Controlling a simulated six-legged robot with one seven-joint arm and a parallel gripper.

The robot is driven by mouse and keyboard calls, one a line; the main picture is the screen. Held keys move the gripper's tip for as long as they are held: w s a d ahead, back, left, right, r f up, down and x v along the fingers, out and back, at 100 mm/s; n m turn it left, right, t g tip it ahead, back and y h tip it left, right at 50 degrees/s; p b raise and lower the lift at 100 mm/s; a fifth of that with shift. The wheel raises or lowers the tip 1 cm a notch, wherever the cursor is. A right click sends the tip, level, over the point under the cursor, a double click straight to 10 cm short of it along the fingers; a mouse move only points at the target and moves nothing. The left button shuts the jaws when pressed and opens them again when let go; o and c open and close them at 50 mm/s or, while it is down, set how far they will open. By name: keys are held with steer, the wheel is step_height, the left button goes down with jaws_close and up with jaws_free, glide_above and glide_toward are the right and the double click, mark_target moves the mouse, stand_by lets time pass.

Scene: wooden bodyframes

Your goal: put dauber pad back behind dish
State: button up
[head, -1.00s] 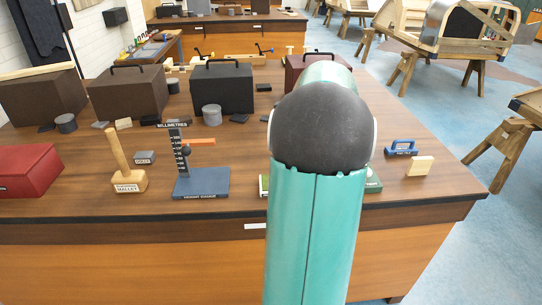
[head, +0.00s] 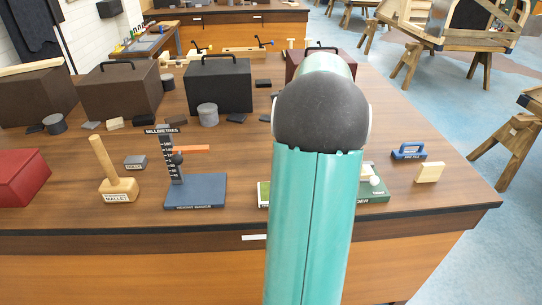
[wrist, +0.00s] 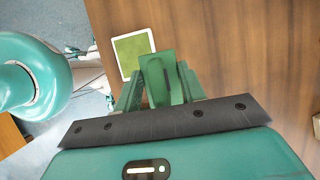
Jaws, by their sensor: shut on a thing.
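My gripper (wrist: 160,86) shows in the wrist view with its two green fingers around a flat green piece, which I take to be the dauber pad (wrist: 153,65). The fingers are shut on it. A square white-rimmed dish (wrist: 127,37) with a green inside lies on the table just beyond the fingertips, partly covered by the held piece. I cannot tell the gap between them. In the head view my arm hides the gripper. A green block (head: 374,197) with partly hidden lettering shows right of the arm, with a small white round thing on it.
On the wooden table (head: 232,170), a height gauge (head: 195,190) and a mallet (head: 119,186) stand left of my arm. A blue-handled tool (head: 408,152) and a pale wood block (head: 429,172) stand to the right. Dark cases (head: 219,87) line the back. The table's front edge is close.

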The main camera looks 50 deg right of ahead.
steer(key=w+d+f, duration=0.1)
steer(key=w+f, duration=0.1)
steer(key=w, duration=0.1)
steer(key=w+d+f, duration=0.2)
steer(key=w+f, duration=0.1)
steer(key=w+d+f, duration=0.1)
steer(key=w+f, duration=0.2)
steer(key=shift+d, duration=0.15)
steer(key=shift+w+d+f, duration=0.1)
steer(key=shift+w+f, duration=0.05)
steer(key=shift+f, duration=0.75)
steer(key=shift+w+d+f, duration=0.1)
steer(key=shift+w+f, duration=0.05)
steer(key=shift+f, duration=0.75)
steer(key=shift+f, duration=0.1)
steer(key=o, duration=0.9)
steer(key=shift+o, duration=0.2)
